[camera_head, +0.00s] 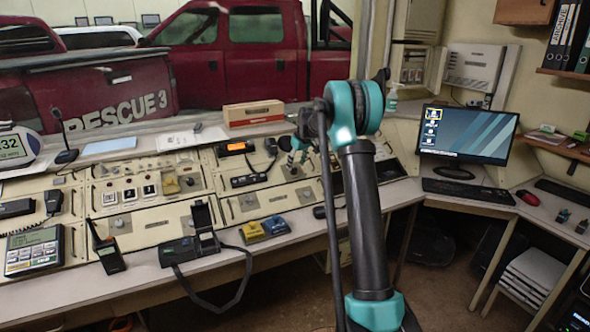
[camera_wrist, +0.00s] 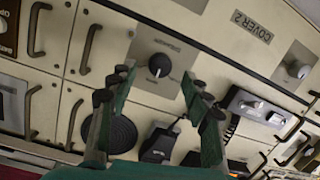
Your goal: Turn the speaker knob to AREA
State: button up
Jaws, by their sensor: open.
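A dark round knob (camera_wrist: 160,65) sits on a light square plate in the wrist view, with small upside-down lettering that I cannot read clearly. I cannot tell for sure that it is the speaker knob, nor which mark it points to. My gripper (camera_wrist: 156,82) is open, its two green fingers with dark tips on either side of the knob's plate in the picture. Nothing is between the fingers. I see no contact with the knob. In the head view my gripper (camera_head: 299,155) is small and partly hidden by my arm, over the console's middle right. The knob is not clear there.
In the wrist view, a second knob (camera_wrist: 298,66) sits at right, near the COVER 2 label (camera_wrist: 252,27). A round black grille (camera_wrist: 118,134), a hand microphone (camera_wrist: 160,142) and several bar handles surround my fingers. A monitor (camera_head: 468,134) stands at right in the head view.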

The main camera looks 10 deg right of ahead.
aim_at(294, 170)
jog(key=shift+x, duration=1.8)
jog(key=shift+c, duration=0.6)
grip_shut()
